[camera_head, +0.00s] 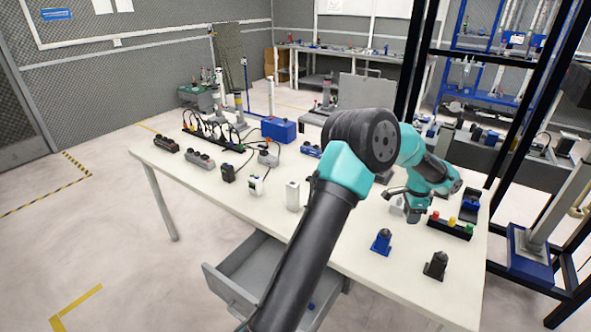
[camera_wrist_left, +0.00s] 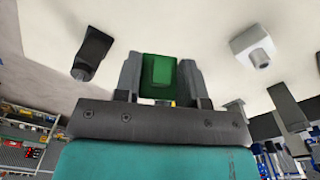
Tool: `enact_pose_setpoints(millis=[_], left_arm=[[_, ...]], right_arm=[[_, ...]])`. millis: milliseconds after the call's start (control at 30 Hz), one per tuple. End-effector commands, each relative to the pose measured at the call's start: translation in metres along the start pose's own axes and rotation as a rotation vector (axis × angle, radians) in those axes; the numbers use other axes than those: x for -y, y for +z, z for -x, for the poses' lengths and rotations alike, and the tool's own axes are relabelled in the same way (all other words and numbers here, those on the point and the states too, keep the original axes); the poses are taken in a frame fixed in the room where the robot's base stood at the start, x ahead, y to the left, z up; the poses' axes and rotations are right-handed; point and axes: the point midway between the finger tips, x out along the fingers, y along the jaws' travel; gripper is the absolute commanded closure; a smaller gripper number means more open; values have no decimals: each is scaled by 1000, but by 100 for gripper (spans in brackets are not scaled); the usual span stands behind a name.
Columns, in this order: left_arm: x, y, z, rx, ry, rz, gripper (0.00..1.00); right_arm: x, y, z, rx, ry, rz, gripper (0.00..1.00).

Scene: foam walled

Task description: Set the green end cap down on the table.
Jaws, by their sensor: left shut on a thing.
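My left gripper (camera_head: 410,212) is over the right part of the white table (camera_head: 345,232), with its arm reaching across from the front. In the left wrist view its two fingers (camera_wrist_left: 161,80) are closed on the sides of the green end cap (camera_wrist_left: 160,70). The cap appears as a dark green block with a lighter raised face. The pale tabletop fills the view behind it; I cannot tell the gap between cap and table. In the head view I cannot make out the held cap. My right gripper is not in view.
A blue piece (camera_head: 382,241) and a black piece (camera_head: 436,265) stand near the table's front right. A dark strip with red, yellow and green tops (camera_head: 450,227) lies right of the gripper. An open grey drawer (camera_head: 236,290) juts out below the front edge.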

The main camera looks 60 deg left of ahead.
Motion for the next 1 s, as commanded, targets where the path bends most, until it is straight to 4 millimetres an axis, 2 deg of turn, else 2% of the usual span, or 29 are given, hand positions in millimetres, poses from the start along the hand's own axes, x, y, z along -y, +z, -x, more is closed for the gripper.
enact_pose_setpoints(millis=[33, 100, 300, 500, 600, 700, 800, 1000], left_arm=[[22, 20, -1, -1, -1, -22, 85], [47, 46, -2, -1, -2, -71, 85], [111, 125, -2, 3, -7, -211, 85], [160, 212, -1, 12, -13, -347, 85], [175, 248, 0, 18, -15, -405, 85], [185, 273, 1, 22, -17, -447, 85], [189, 286, 1, 24, -18, -470, 85], [190, 288, 2, 24, -17, -479, 85]], right_arm=[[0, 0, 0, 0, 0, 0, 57], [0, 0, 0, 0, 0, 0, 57], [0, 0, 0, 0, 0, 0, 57], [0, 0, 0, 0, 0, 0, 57], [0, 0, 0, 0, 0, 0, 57], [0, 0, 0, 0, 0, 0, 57], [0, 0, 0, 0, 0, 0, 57], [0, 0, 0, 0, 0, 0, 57]])
